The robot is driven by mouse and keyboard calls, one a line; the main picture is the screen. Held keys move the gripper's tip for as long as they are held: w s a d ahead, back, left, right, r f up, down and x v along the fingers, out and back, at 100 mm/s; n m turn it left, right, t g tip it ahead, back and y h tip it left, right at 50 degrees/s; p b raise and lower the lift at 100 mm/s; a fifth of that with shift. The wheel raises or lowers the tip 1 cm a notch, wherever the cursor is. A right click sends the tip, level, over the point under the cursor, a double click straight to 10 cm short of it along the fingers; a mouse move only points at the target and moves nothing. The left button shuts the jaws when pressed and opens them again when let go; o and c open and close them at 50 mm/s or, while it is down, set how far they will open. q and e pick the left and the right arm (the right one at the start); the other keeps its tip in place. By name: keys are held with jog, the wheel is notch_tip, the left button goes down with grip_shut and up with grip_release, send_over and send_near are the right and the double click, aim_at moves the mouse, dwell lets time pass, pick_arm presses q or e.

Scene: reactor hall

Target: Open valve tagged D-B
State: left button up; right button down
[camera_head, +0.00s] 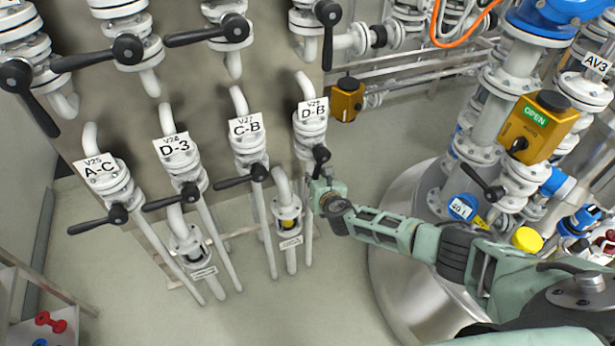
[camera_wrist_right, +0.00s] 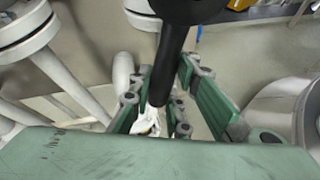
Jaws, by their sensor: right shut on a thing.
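The valve tagged D-B (camera_head: 313,124) is a white flanged valve on the panel, the rightmost of its row. Its black lever handle (camera_head: 320,158) points down, roughly along the pipe. The handle shows large in the right wrist view (camera_wrist_right: 172,60), running down between the green fingers. My right gripper (camera_head: 319,186) is shut on the lower part of this handle; the fingers partly hide the handle's end. My left gripper is not in view.
Valves C-B (camera_head: 247,140), D-3 (camera_head: 180,160) and A-C (camera_head: 110,180) stand to the left, handles pointing left. Another row of black-handled valves is above. A yellow box (camera_head: 346,99) is at the right. A large round metal vessel (camera_head: 395,275) stands below my right arm.

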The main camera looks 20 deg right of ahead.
jog(key=shift+d+f+n+h, duration=0.15)
jog(key=shift+d+n+h, duration=0.2)
jog(key=shift+d, duration=0.4)
jog(key=shift+d+f+n+h, duration=0.15)
jog(key=shift+d+n+h, duration=0.2)
jog(key=shift+d, duration=0.4)
jog(key=c, duration=1.6)
grip_release()
jog(key=shift+c, duration=0.2)
jog(key=shift+r, duration=0.1)
jog(key=shift+a, duration=0.15)
jog(key=v, duration=1.2)
